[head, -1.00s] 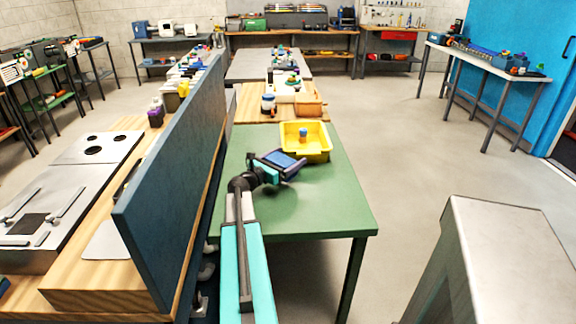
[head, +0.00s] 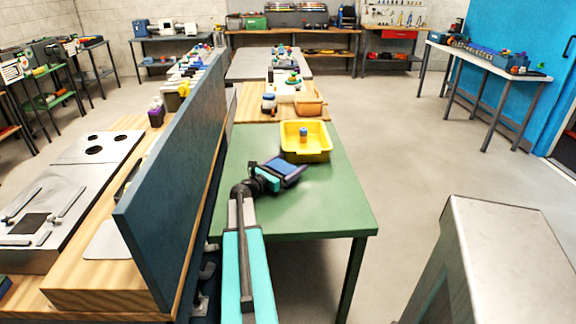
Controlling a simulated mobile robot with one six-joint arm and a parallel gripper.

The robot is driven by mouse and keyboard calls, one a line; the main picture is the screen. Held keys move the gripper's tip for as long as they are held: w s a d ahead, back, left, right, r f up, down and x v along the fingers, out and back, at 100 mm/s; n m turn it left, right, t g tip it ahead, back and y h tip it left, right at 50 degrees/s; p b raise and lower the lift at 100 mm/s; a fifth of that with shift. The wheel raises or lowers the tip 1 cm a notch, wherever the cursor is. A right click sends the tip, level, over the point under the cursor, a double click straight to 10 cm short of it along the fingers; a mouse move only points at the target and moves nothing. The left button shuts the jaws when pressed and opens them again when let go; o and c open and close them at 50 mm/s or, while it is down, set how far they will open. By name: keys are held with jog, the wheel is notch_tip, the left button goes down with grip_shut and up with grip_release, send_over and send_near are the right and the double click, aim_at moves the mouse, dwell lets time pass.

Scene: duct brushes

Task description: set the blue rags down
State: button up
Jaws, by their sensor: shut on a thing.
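The blue rags (head: 286,167) show as a flat, dark blue folded bundle. My gripper (head: 280,172) is shut on them, over the green table (head: 325,205). The rags are just in front of a yellow bin (head: 322,151). I cannot tell whether they touch the table top. My gripper's fingers are small and partly hidden by the rags.
The yellow bin holds a small blue and orange thing (head: 303,134). A tall dark blue panel (head: 170,190) stands along the left side of the green table. The table's front right part is clear. A grey metal cabinet (head: 500,245) stands at the lower right.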

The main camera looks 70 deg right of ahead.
aim_at(275, 167)
jog(key=shift+f, duration=0.15)
jog(key=o, duration=1)
jog(key=shift+r, duration=0.25)
jog(key=shift+b+v, duration=0.55)
jog(key=shift+v, duration=3.25)
jog(key=shift+f, duration=0.1)
jog(key=c, duration=0.6)
jog(key=shift+r+p, duration=1.25)
